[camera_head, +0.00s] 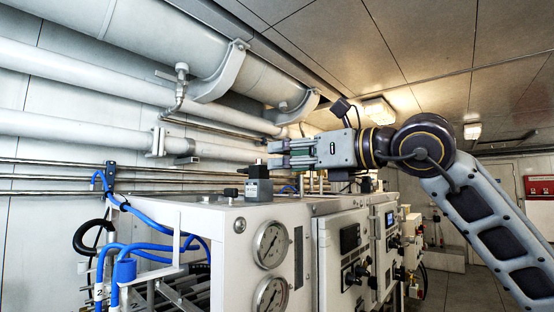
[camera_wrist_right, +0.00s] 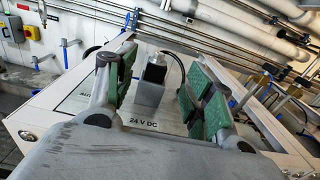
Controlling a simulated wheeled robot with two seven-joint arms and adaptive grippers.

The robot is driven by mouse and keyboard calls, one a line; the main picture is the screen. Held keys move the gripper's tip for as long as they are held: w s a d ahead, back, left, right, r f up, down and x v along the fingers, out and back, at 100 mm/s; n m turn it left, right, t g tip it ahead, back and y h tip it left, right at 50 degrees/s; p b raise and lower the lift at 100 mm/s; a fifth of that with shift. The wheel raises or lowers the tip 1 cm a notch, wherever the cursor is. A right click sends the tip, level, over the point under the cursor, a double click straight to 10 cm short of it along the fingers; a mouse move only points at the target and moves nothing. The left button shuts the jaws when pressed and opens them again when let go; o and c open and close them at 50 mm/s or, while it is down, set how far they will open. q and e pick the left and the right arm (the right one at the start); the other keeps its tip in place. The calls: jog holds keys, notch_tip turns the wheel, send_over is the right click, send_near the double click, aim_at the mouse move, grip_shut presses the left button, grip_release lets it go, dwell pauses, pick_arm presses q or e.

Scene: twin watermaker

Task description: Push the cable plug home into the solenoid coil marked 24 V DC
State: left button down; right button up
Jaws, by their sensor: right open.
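The solenoid coil (camera_head: 258,191) is a small grey block standing upright on top of the white cabinet. A black cable plug (camera_head: 257,171) sits at its top; how deep it is seated I cannot tell. My right gripper (camera_head: 276,153) points left, just above and to the right of the plug, open and apart from it. In the right wrist view the coil (camera_wrist_right: 149,93) and dark plug (camera_wrist_right: 156,71) appear between the two green-padded fingers (camera_wrist_right: 158,78), beyond a plate lettered 24 V DC (camera_wrist_right: 143,123). My left gripper is not in view.
The white cabinet (camera_head: 215,221) carries round gauges (camera_head: 270,244) on its front. A small black fitting (camera_head: 230,193) stands left of the coil. Blue hoses (camera_head: 124,270) loop at the left. Large white pipes (camera_head: 120,45) run along the wall above.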

jog(key=shift+v, duration=2.25)
